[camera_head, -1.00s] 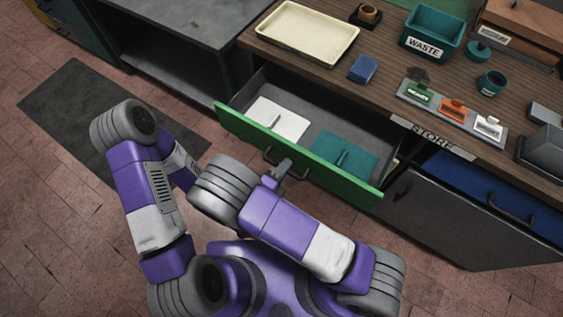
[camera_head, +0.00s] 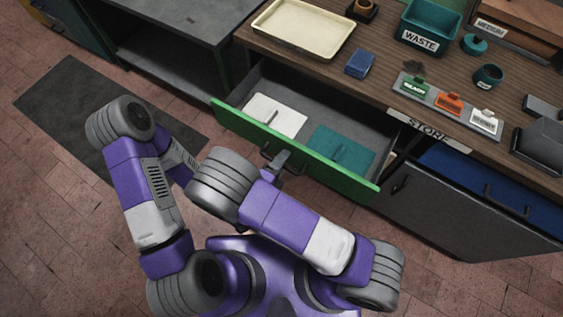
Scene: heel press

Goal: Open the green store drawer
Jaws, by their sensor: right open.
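The green store drawer (camera_head: 330,172) stands pulled out from under the wooden counter, its inside showing. A white card (camera_head: 276,116) and a teal card (camera_head: 340,151) lie in it, each with a small upright piece. The drawer's dark bar handle (camera_head: 266,153) is on the green front, partly hidden by my right gripper. My right gripper (camera_head: 283,160) is open at the handle, mostly hidden behind my right arm's wrist; I cannot tell whether it touches the handle. My left arm is bent at the left, and its gripper is out of sight.
The counter (camera_head: 375,90) holds a cream tray (camera_head: 303,52), a blue block (camera_head: 360,63), a teal waste bin (camera_head: 421,42) and a rack with green, orange and white tags (camera_head: 448,104). A blue-interior drawer (camera_head: 470,180) stands partly open at the right. Brick floor is clear at the lower left.

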